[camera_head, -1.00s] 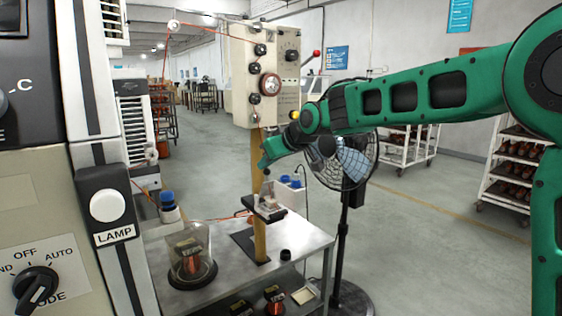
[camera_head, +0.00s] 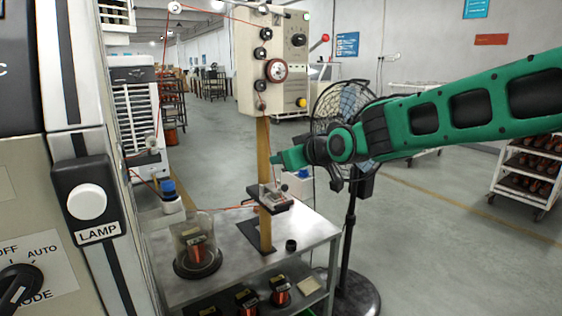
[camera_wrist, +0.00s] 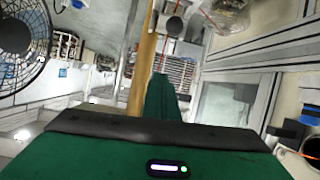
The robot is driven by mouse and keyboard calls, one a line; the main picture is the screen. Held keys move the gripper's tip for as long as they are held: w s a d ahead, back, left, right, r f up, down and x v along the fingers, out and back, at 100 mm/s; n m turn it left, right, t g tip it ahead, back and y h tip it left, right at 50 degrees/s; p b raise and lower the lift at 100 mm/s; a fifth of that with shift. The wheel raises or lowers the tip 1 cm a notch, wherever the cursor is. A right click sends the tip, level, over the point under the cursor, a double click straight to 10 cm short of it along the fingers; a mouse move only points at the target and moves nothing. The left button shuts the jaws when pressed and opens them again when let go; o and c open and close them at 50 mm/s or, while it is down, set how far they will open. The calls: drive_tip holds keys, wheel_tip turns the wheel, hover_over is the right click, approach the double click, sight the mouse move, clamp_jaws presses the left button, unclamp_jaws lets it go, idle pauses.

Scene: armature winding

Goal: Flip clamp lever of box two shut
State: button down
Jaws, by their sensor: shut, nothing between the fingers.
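A beige box with dials and black knobs (camera_head: 268,62) is mounted on a wooden post. A lever with a red ball end (camera_head: 325,37) sticks out at its upper right; I cannot tell whether it is box two's clamp lever. Lower on the post, a small dark bracket holds a clear clamp-like fixture (camera_head: 275,196). My gripper (camera_head: 278,158) is shut and empty, pointing left, just above this fixture and in front of or beside the post. In the wrist view, the green fingers (camera_wrist: 160,95) are together, close to the post (camera_wrist: 142,60).
A metal table (camera_head: 225,250) stands below, with a glass dome over a copper coil (camera_head: 196,245) and a small black cap (camera_head: 291,245). A standing fan (camera_head: 345,125) is behind my arm. A red wire (camera_head: 225,17) runs to the box top. A grey cabinet fills the left.

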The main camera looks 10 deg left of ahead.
drive_tip(key=shift+s+d+r, duration=0.3)
drive_tip(key=shift+s+d, duration=0.15)
drive_tip(key=shift+s, duration=0.05)
drive_tip(key=shift+s+d+f, duration=0.15)
drive_tip(key=shift+s+f, duration=0.05)
drive_tip(key=shift+f, duration=0.25)
drive_tip(key=s+d+f, duration=0.4)
drive_tip(key=f, duration=0.3)
drive_tip(key=shift+f, duration=0.2)
drive_tip(key=shift+w, duration=0.1)
